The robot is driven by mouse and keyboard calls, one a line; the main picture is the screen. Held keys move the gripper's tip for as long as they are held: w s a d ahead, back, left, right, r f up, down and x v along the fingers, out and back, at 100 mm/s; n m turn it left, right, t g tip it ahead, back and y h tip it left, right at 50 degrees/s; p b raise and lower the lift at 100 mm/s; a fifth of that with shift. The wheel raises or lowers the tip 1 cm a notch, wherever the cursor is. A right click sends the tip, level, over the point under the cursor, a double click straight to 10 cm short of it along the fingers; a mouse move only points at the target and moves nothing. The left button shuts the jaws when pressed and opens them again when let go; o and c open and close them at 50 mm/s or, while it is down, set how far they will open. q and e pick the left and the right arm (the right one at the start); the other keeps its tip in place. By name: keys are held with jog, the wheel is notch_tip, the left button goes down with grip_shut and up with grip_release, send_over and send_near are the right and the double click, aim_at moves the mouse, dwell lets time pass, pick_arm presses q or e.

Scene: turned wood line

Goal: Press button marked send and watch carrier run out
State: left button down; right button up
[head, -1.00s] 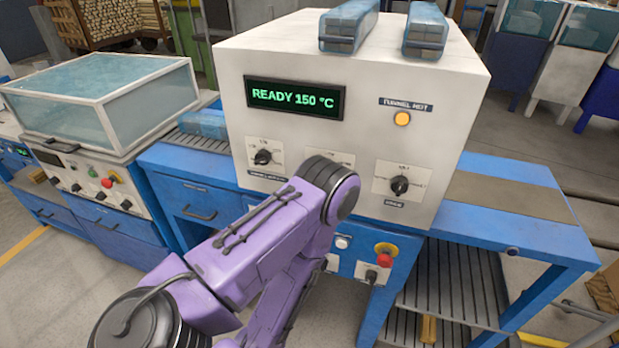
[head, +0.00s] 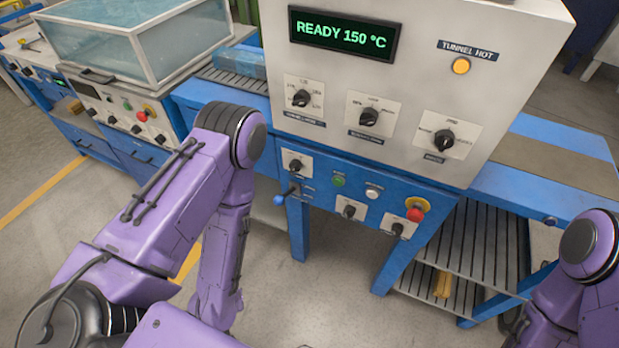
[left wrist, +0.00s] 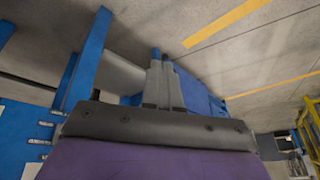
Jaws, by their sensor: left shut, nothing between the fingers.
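In the head view a blue control panel (head: 355,200) under the white tunnel housing carries a green button (head: 338,180), a white button (head: 372,192), a red stop knob (head: 415,212) on a yellow collar and several black switches. Their labels are too small to read, so I cannot tell which is marked send. No carrier can be made out. My left gripper (left wrist: 161,62) shows in the left wrist view, shut and empty, over bare floor and blue frame parts. In the head view my left arm stands left of the panel, its gripper hidden. My right gripper is out of view.
The housing's display (head: 343,35) reads READY 150 °C, and an amber TUNNEL HOT lamp (head: 461,66) is lit. A blue lever knob (head: 280,200) sticks out at the panel's left. A clear-lidded machine (head: 145,40) stands at left. Floor before the panel is clear.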

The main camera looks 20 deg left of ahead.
aim_at(338, 182)
pick_arm(q)
jog(key=shift+w, duration=0.1)
pick_arm(e)
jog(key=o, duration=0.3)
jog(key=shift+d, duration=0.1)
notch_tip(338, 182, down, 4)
jog(key=b, duration=0.4)
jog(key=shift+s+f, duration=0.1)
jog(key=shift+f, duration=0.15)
pick_arm(q)
jog(key=w+d+m+t+h+b, duration=0.2)
jog(key=w+d+m+h, duration=0.25)
jog(key=w+d, duration=0.55)
jog(key=w+d+r+m+t+h+b, duration=0.1)
jog(key=w+d+r+m+t+h, duration=0.1)
jog(key=w+r+m, duration=0.2)
jog(key=w+d+r+m+t+h+b, duration=0.1)
jog(key=w+d+r+m+h+b, duration=0.1)
jog(key=w+r+m, duration=0.3)
jog(key=w+r, duration=0.4)
jog(key=shift+w+d+r+t+h, duration=0.2)
jog(key=shift+d+t+h, duration=0.15)
jog(key=shift+t, duration=0.05)
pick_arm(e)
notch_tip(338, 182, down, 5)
